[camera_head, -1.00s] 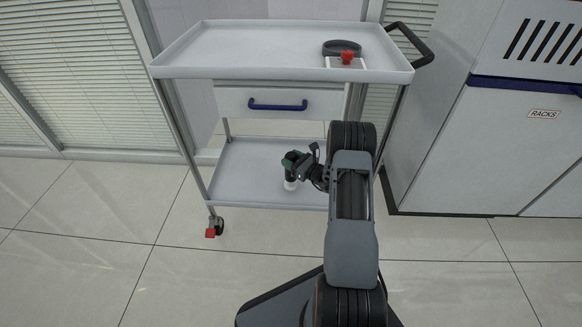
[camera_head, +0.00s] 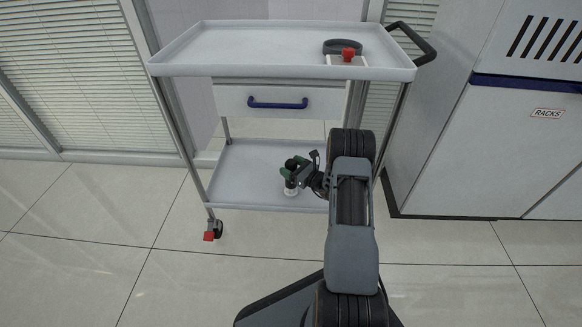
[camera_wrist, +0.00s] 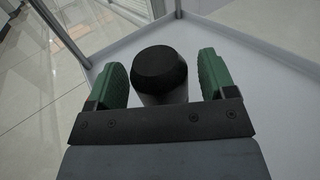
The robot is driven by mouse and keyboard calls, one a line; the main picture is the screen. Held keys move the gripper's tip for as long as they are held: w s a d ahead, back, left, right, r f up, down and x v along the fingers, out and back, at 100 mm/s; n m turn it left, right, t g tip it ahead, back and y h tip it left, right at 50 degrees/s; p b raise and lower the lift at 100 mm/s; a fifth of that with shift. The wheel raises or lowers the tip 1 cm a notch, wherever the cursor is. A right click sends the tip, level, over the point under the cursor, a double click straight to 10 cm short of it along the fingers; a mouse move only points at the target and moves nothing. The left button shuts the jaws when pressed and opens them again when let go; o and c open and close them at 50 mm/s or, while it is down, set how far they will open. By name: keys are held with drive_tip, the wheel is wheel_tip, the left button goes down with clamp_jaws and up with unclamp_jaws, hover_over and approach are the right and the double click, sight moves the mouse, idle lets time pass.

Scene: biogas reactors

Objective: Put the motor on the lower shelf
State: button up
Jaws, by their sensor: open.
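The motor (camera_wrist: 160,75), a cylinder with a black top and lighter body, stands between the two green fingers of my gripper (camera_wrist: 160,82) in the wrist view. A gap shows on each side of it, so the gripper is open around it. In the head view my gripper (camera_head: 292,170) is over the front part of the lower shelf (camera_head: 240,180), and the pale lower part of the motor (camera_head: 291,190) shows beneath the fingers. The motor looks upright and seems to rest on the shelf. My fingers hide part of it.
The cart's upper tray (camera_head: 250,45) holds a dark ring-shaped item (camera_head: 342,47) and a red button (camera_head: 348,55). A drawer with a blue handle (camera_head: 278,104) hangs below it. A grey cabinet (camera_head: 480,150) stands at the right. The shelf's left part is bare.

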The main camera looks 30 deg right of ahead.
drive_tip(key=shift+r, duration=0.15)
drive_tip(key=shift+s+d+r+p, duration=0.1)
drive_tip(key=shift+s+p, duration=0.1)
drive_tip(key=shift+p, duration=0.1)
drive_tip(key=p+v, duration=0.3)
drive_tip(key=v, duration=0.8)
drive_tip(key=s+a+r+n+g+y, duration=0.2)
drive_tip(key=a+r+n+g, duration=0.45)
drive_tip(key=a, duration=0.25)
drive_tip(key=s+a+r+n+g+y, duration=0.2)
drive_tip(key=a+r+n+g+y, duration=0.1)
drive_tip(key=a+r+n+g, duration=0.4)
drive_tip(key=s+a+r+n+h, duration=0.2)
drive_tip(key=s+r+n+h, duration=0.2)
drive_tip(key=s+n+h, duration=0.2)
drive_tip(key=s+a+r+n+h, duration=0.2)
drive_tip(key=s+r+n+h, duration=0.3)
drive_tip(key=s+n, duration=0.3)
drive_tip(key=shift+n+h, duration=0.8)
drive_tip(key=shift+n, duration=0.95)
drive_tip(key=shift+a, duration=0.1)
